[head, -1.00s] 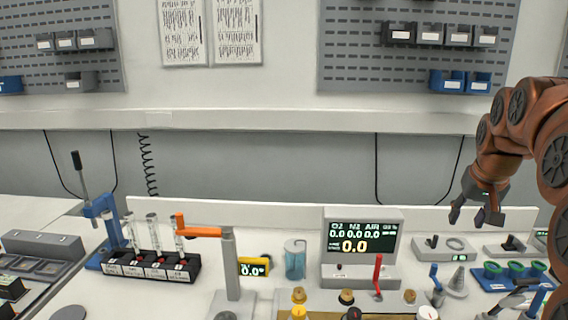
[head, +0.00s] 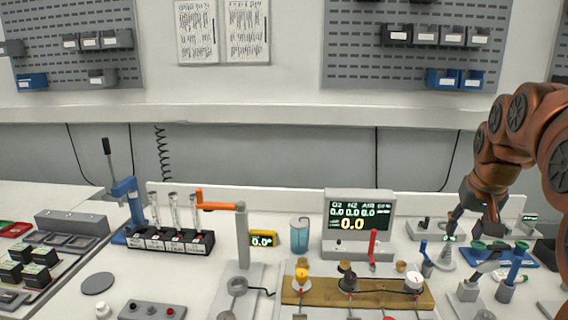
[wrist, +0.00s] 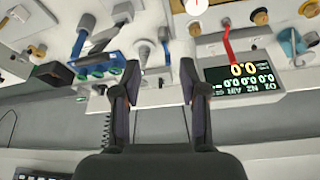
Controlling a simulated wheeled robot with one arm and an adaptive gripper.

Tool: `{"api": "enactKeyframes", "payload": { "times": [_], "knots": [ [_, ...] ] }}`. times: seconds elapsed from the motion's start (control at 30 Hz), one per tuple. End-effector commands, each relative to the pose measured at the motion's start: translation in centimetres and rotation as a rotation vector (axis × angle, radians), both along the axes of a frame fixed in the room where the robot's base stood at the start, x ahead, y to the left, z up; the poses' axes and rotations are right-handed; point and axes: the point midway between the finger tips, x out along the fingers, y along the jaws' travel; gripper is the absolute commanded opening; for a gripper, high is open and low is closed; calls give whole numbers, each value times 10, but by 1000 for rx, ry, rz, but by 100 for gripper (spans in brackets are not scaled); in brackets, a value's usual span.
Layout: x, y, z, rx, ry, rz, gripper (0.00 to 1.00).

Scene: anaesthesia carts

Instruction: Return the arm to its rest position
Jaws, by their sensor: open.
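My copper-coloured arm reaches in from the right edge of the head view. My gripper (head: 472,228) hangs at its end, in front of the wall and above the back right of the bench (head: 330,300). In the wrist view my gripper (wrist: 157,85) has its two dark fingers spread apart with nothing between them. The bench and its devices appear upside down in that view. In the head view the fingers overlap the area of a small grey device and a grey cone (head: 444,258); I cannot tell the exact gap.
A gas display (head: 358,212) stands left of my gripper, with a red lever (head: 373,245) before it. A blue tray with green cups (head: 500,252) lies to the right. Blue-handled levers (head: 512,265) stand in front. A shelf (head: 300,115) runs along the wall behind.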

Motion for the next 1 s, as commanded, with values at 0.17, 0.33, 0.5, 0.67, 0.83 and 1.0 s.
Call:
{"api": "enactKeyframes", "payload": {
  "times": [0.17,0.33,0.5,0.67,0.83,1.0],
  "knots": [
    [-15,24,-23,14,40,31,43],
    [-37,53,-49,29,90,72,43],
    [-78,95,-94,48,177,129,43],
    [-129,132,-141,64,273,182,43],
    [-190,162,-189,77,374,228,43],
    [-244,180,-227,81,462,260,43]
  ]
}}
